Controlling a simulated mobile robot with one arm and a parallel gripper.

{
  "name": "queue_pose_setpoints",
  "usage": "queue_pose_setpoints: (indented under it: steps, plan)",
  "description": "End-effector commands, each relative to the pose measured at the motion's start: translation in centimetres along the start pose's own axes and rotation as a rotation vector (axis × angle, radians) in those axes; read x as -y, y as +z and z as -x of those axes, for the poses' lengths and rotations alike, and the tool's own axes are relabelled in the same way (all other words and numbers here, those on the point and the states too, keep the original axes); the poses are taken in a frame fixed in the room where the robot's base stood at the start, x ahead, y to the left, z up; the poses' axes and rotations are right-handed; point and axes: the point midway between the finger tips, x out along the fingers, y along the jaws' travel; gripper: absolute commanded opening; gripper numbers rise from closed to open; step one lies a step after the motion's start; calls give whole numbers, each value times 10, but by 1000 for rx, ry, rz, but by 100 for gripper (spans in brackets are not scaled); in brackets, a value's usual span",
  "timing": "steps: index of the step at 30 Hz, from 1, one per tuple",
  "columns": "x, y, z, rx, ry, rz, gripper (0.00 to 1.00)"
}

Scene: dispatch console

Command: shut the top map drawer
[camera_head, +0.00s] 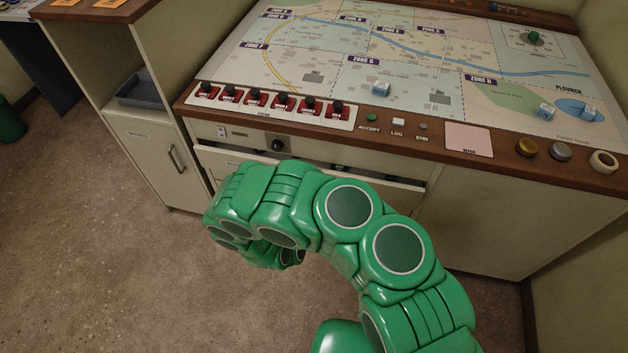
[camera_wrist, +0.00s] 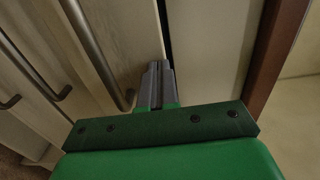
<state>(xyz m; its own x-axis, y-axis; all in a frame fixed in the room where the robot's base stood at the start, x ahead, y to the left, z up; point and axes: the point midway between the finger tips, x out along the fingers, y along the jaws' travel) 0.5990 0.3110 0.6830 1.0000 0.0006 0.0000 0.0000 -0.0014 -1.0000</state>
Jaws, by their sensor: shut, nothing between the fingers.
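The top map drawer (camera_head: 392,192) sits under the console top and is pulled out a little, with a dark gap above its pale front in the head view. My arm covers most of that front there. In the wrist view the drawer front (camera_wrist: 128,42) is pale, with a metal bar handle (camera_wrist: 92,48), and a dark gap runs along its edge. My gripper (camera_wrist: 156,72) is shut and empty, its fingertips over the drawer front's edge by the gap. I cannot tell whether they touch it. In the head view my gripper is hidden behind my green arm.
The wooden console edge (camera_head: 450,152) overhangs the drawer, with red switches (camera_head: 270,103) and buttons on top. A side cabinet (camera_head: 150,150) with a handle stands to the left. A panel (camera_head: 490,225) closes the console at right. The floor (camera_head: 110,260) at left is clear.

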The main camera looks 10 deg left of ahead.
Motion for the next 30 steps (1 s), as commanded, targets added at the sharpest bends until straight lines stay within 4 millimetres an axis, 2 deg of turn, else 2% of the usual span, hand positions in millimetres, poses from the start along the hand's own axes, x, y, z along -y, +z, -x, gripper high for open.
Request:
queue_pose_setpoints:
  steps: [13,30]
  plan:
    - [0,0,-4,-2,0,-2,0]
    - [0,0,-45,-2,1,-2,0]
